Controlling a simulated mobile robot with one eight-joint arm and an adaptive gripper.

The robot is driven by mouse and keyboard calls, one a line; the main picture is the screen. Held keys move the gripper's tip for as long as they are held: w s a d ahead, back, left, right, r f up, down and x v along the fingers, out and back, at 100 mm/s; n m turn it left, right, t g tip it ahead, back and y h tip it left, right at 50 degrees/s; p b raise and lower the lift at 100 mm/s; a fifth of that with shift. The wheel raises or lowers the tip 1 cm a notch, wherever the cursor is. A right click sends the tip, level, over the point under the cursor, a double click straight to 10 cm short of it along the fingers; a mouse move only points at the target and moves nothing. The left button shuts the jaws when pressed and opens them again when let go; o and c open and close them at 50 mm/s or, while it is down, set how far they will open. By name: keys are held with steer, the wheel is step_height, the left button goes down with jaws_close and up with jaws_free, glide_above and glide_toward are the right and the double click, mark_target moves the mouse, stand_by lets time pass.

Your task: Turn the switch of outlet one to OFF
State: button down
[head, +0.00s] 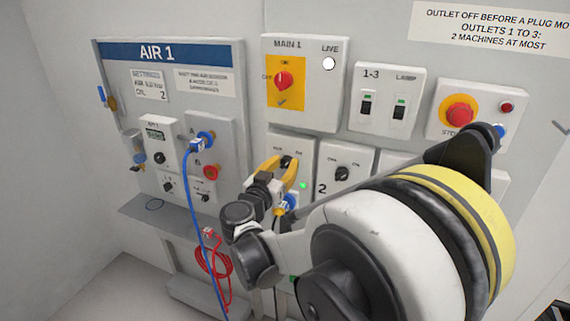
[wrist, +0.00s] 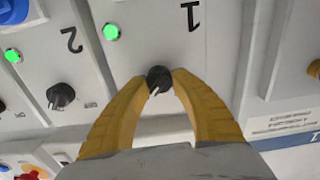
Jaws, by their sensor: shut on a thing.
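The switch of outlet one is a small black round knob (wrist: 158,78) with a white mark, on a light grey panel (wrist: 135,55) labelled 1 in the wrist view. The white mark points down and slightly left in that view, which is upside down. My gripper (wrist: 160,84) has its two yellow fingers on either side of the knob, touching it. In the head view my gripper (head: 284,165) is at the same knob, and its fingers partly cover the panel. A green lamp (wrist: 111,32) is lit on that panel. The OFF lettering is not readable.
Outlet two's panel (head: 341,190) with its black knob (wrist: 60,96) is close beside. Above are the MAIN 1 panel (head: 305,112), the 1-3 lamp panel (head: 385,112) and a red stop button (head: 459,114). A blue hose (head: 197,215) hangs left of my arm.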

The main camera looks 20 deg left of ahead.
steer(key=n, duration=0.8)
steer(key=shift+a+n, duration=0.1)
steer(key=shift+n, duration=0.2)
steer(key=n, duration=0.4)
steer(key=shift+f+n, duration=0.1)
steer(key=shift+n, duration=0.2)
steer(key=n, duration=0.4)
steer(key=shift+n, duration=0.4)
steer(key=c, duration=1)
jaws_free()
steer(key=shift+f, duration=0.1)
steer(key=shift+c, duration=0.2)
